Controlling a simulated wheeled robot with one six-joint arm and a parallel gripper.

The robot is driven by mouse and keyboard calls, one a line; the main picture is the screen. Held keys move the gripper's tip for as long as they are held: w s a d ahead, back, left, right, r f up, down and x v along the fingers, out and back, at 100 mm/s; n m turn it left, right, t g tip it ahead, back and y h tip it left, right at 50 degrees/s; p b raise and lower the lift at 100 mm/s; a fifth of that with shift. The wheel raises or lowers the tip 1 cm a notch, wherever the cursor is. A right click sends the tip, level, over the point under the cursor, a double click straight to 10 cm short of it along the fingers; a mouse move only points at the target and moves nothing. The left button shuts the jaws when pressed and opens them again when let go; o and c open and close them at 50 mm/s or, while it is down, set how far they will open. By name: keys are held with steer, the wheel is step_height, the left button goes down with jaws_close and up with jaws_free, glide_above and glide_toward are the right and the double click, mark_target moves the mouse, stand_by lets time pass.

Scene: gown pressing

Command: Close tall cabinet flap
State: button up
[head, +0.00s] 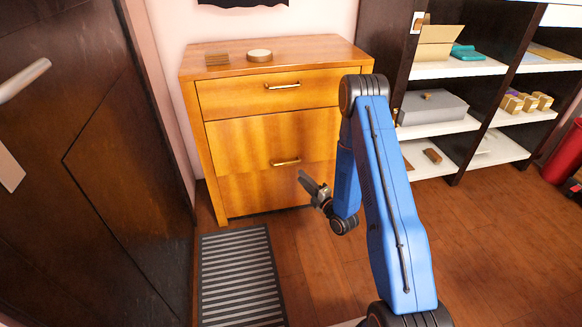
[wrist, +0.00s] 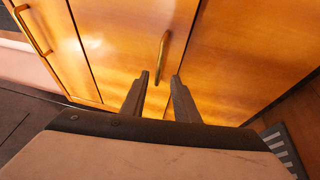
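The wooden cabinet (head: 262,190) stands against the pink wall in the head view. Its front has a top panel (head: 225,95) with a brass handle (head: 283,86), a middle panel (head: 240,140) with a handle (head: 286,162) near its lower edge, and a plain bottom panel (head: 250,192). The fronts look nearly flush; I cannot tell whether one stands slightly ajar. My gripper (head: 305,182) is in front of the lower cabinet. In the wrist view my gripper (wrist: 160,78) is open and empty, its fingertips pointing toward the middle handle (wrist: 163,52), apparently apart from it.
A striped mat (head: 240,270) lies on the floor before the cabinet. A dark door (head: 90,150) is at the left. Dark-framed shelves (head: 455,70) with boxes stand at the right.

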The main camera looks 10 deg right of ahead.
steer(key=x, duration=0.9)
steer(key=shift+w, duration=0.25)
steer(key=shift+a, duration=0.1)
steer(key=shift+c, duration=0.4)
steer(key=shift+w, duration=0.1)
jaws_close()
